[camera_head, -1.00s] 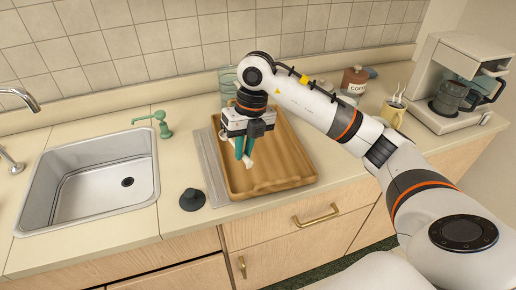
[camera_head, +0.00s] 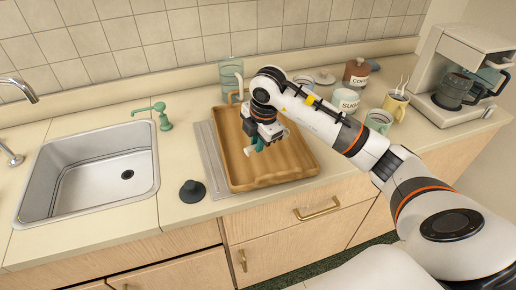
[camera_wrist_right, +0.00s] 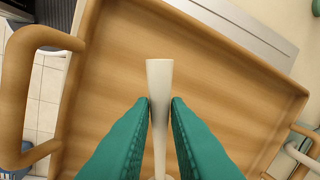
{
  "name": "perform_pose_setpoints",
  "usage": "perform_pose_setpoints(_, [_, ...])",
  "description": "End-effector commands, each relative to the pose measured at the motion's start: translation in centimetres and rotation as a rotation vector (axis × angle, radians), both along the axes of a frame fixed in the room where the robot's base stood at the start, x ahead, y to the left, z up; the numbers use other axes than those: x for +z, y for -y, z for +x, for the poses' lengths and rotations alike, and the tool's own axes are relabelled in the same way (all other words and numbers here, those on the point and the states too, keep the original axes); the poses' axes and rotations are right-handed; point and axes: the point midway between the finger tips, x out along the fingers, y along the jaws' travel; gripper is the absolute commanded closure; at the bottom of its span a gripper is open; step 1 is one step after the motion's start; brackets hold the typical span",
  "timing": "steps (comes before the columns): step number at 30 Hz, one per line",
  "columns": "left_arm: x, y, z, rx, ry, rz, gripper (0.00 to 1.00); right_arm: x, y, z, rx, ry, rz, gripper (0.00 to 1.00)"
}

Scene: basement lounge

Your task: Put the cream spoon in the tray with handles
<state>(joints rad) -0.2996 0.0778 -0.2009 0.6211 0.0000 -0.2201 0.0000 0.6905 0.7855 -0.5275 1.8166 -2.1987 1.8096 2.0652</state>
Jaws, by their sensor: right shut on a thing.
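The cream spoon (camera_wrist_right: 159,85) is held between the green fingers of my right gripper (camera_wrist_right: 159,103) in the right wrist view. Its pale handle end points up in that view and its other end is hidden low between the fingers. In the head view my right gripper (camera_head: 258,144) is over the tray, with a small pale part of the spoon (camera_head: 249,150) showing beside the fingers. The wooden tray with handles (camera_head: 275,176) lies on the counter right of the sink. One loop handle (camera_wrist_right: 22,85) shows in the wrist view. I cannot tell whether the spoon touches the tray floor. My left gripper is not in view.
A grey ribbed drainboard (camera_head: 209,163) lies along the tray's left side, with a dark stopper (camera_head: 192,191) nearby. A glass jar (camera_head: 231,73) stands behind the tray. A sugar canister (camera_head: 346,101), mugs (camera_head: 395,106) and a coffee maker (camera_head: 462,80) stand to the right.

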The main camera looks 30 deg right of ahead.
Motion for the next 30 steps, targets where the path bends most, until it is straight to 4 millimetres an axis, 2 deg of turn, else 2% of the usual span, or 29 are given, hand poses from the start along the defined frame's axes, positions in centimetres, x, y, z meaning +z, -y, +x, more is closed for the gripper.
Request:
perform_pose_setpoints(5, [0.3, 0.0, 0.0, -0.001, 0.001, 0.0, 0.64, -1.4, 0.0, 0.0, 0.0, -0.001, 0.001, 1.0])
perform_pose_setpoints(13, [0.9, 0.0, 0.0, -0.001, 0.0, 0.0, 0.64, -4.7, -0.1, 0.0, 0.002, -0.002, 0.001, 1.0])
perform_pose_setpoints(24, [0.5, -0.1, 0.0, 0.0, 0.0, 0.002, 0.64, -5.3, 0.0, 0.0, 0.002, 0.0, 0.001, 1.0])
perform_pose_setpoints(25, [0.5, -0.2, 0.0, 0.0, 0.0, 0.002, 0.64, -5.3, 0.0, 0.0, 0.002, 0.0, 0.001, 0.83])
perform_pose_setpoints(28, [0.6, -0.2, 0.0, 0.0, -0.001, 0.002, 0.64, -5.2, 0.0, 0.0, 0.002, 0.0, 0.001, 0.67])
perform_pose_setpoints(30, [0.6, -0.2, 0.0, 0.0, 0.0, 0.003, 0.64, -5.2, 0.0, 0.0, 0.002, 0.0, 0.001, 0.63])
